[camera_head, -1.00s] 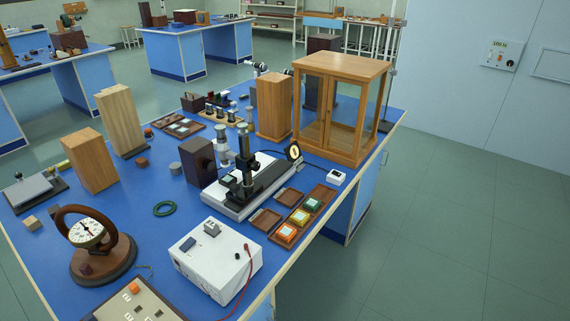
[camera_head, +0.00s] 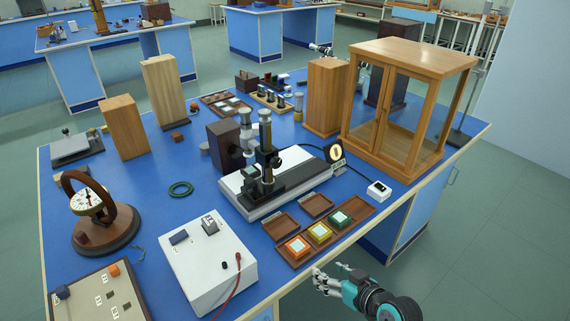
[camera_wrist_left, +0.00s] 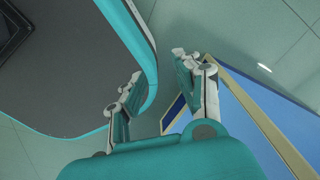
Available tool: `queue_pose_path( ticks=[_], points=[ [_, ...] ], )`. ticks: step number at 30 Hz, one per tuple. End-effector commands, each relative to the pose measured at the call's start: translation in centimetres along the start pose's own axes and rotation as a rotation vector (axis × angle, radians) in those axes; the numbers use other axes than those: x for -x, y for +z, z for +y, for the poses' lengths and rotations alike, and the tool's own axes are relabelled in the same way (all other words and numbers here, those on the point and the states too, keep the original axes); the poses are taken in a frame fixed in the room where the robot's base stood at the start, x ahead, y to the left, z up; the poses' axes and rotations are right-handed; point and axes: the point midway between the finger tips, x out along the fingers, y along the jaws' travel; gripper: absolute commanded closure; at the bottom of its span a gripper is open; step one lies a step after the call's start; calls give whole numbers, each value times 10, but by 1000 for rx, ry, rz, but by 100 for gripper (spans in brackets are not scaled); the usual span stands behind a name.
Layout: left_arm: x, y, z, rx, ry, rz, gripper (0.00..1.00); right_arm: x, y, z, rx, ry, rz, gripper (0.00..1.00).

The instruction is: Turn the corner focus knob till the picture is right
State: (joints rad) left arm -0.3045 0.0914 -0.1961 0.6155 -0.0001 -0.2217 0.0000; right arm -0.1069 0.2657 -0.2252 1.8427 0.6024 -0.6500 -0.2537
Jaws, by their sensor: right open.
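The optical instrument (camera_head: 265,165), with a black stand and upright tubes on a white base, stands mid-bench in the head view. A dark brown box (camera_head: 224,146) is beside it. A round lit disc (camera_head: 336,151) is at its right end. I cannot make out which part is the corner focus knob. My right gripper (camera_head: 319,280) is open and empty at the bench's front edge, in front of the slide tray. My left gripper (camera_wrist_left: 157,78) shows only in the left wrist view, its fingers apart and empty, near a blue bench edge.
A tray with coloured slides (camera_head: 360,212) lies at the front edge. A white box (camera_head: 206,262) with a red lead stands left of it. A wood-and-glass case (camera_head: 442,110) stands at the right, and wooden blocks (camera_head: 126,128) at the left. Floor right of the bench is clear.

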Motion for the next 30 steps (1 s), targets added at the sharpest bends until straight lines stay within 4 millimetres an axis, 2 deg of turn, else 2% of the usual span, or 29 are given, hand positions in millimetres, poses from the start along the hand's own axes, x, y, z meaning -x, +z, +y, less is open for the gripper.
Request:
queue_pose_path(
  ticks=[1,6,9,13,17,20,23,30],
  points=[
    [-3,0,1,1,2,0,67,-1,-23,1,15,-13,56,45],
    [-8,-2,9,4,10,4,67,6,-97,-7,47,-75,239,45],
    [-11,-3,11,4,13,6,67,15,-137,-12,64,-109,339,45],
    [-13,-4,11,3,13,8,67,28,-177,-19,79,-145,443,45],
    [-13,-8,12,1,14,14,67,32,-195,-23,82,-161,487,45],
    [-10,-11,12,0,14,19,67,24,-201,-25,78,-162,488,45],
    [-6,-12,12,-1,14,20,67,10,-210,-28,79,-162,489,45],
    [0,-11,10,-1,13,18,67,-36,-234,-37,79,-161,487,45]
  ],
)
